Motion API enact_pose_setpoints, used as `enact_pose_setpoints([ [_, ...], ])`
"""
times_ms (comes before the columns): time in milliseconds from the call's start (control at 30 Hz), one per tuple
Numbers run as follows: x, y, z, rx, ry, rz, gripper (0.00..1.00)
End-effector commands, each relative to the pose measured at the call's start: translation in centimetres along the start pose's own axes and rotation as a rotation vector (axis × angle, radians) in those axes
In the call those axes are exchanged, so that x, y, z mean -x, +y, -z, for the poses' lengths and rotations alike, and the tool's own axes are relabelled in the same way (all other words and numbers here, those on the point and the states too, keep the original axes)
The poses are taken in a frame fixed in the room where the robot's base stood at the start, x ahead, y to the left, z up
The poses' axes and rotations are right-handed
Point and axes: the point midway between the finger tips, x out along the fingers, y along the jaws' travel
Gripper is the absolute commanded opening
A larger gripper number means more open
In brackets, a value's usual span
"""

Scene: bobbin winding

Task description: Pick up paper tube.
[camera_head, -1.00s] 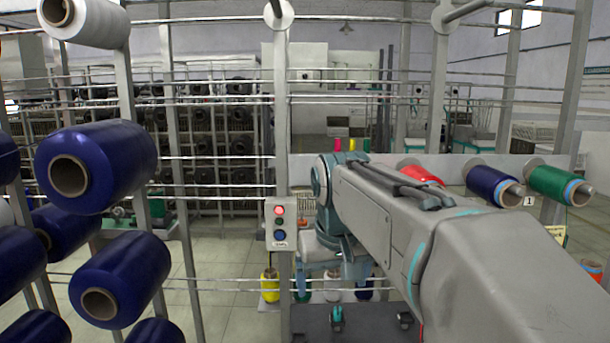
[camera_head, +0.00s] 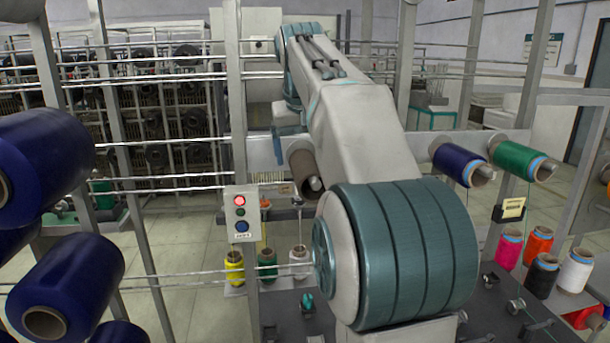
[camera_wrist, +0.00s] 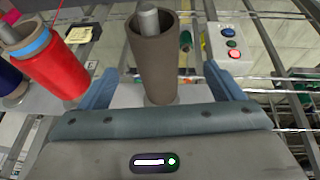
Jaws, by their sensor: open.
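A bare brown paper tube (camera_wrist: 163,70) sits around a metal spindle in the wrist view. It stands between the two blue fingers of my open gripper (camera_wrist: 159,76), with a finger on each side. The fingers look apart from the tube. In the head view the paper tube (camera_head: 302,162) shows just left of my arm, with the spindle end poking out of it. My gripper is mostly hidden behind my arm in that view.
A red spool (camera_wrist: 55,63) is close left of the tube. Blue (camera_head: 457,163) and green (camera_head: 515,158) spools hang on spindles to the right. A button box (camera_head: 241,213) is at left, beside rails and posts. Large dark blue spools (camera_head: 66,285) fill the left edge.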

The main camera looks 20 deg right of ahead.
Motion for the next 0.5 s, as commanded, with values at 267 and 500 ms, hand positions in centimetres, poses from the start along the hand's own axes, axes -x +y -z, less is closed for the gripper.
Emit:
enact_pose_setpoints([
  [267, -3.5, -0.1, -0.1, 0.002, 0.0, 0.001, 0.87],
  [500, -5.8, 0.3, -0.4, 0.004, -0.002, 0.002, 0.87],
])
